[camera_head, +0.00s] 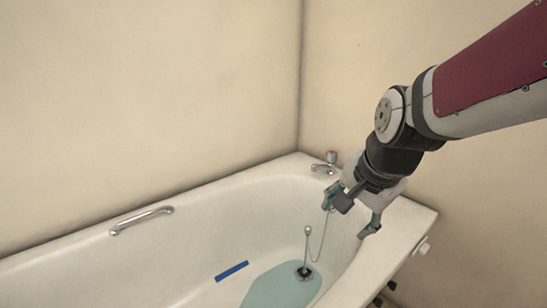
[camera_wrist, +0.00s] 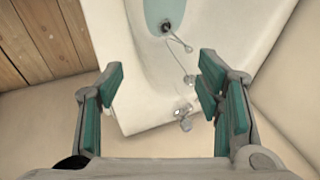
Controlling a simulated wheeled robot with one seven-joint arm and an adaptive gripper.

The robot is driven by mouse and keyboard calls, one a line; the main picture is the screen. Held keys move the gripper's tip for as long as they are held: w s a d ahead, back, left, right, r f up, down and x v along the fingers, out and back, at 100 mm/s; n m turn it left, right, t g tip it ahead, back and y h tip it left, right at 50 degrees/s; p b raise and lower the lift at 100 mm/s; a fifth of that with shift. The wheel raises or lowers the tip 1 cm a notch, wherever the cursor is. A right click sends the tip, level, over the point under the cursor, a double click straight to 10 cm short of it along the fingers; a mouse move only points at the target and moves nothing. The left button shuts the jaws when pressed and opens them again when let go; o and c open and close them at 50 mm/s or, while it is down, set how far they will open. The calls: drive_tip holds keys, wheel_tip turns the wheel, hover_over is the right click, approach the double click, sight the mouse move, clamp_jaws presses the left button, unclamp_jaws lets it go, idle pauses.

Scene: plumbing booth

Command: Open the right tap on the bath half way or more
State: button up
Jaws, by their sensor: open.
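The white bath (camera_head: 205,213) stands in the corner of two walls. A chrome tap (camera_head: 327,163) with a rounded head sits on its rim near the corner. In the wrist view a chrome tap (camera_wrist: 183,118) lies between the fingertips, nearer the right finger and beyond it in depth. I cannot tell whether both views show the same tap; another may be hidden behind my arm or finger. My gripper (camera_head: 352,212) is open and empty, hanging over the tap end of the bath. It also shows in the wrist view (camera_wrist: 160,82), with teal pads apart and touching nothing.
A thin chain (camera_head: 323,238) hangs to the drain (camera_head: 303,271), in a pale teal area (camera_head: 275,290) on the bath floor. A blue strip (camera_head: 231,271) and a chrome grab handle (camera_head: 141,220) are to the left. Wooden floor (camera_wrist: 45,40) shows beside the bath.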

drive_tip(key=w+d+f+m+t+p, duration=0.1)
drive_tip(key=w+d+m+t+p, duration=0.1)
drive_tip(key=w+m, duration=0.75)
drive_tip(key=w+d+f+m+t+p, duration=0.1)
drive_tip(key=w+d+m+t+p, duration=0.25)
drive_tip(key=w, duration=1.05)
drive_tip(key=w+d+f+m+t+h+p, duration=0.1)
drive_tip(key=w+d+f+m+h+p, duration=0.15)
drive_tip(key=w+d+f+m, duration=0.4)
drive_tip(key=w+d+f+m+t+h+p, duration=0.1)
drive_tip(key=w+d+f+m+h, duration=0.2)
drive_tip(key=d+m, duration=0.65)
drive_tip(key=shift+m+g+h, duration=0.35)
drive_tip(key=shift+m+h, duration=0.2)
drive_tip(key=shift+m, duration=0.15)
drive_tip(key=b+x, duration=0.1)
drive_tip(key=x, duration=0.2)
drive_tip(key=b+x, duration=0.1)
drive_tip(key=x, duration=0.3)
drive_tip(key=a+b+x, duration=0.1)
drive_tip(key=x, duration=0.3)
drive_tip(key=shift+w+d, duration=0.1)
drive_tip(key=shift+w, duration=0.4)
drive_tip(key=shift+c, duration=0.6)
drive_tip(key=c, duration=1.1)
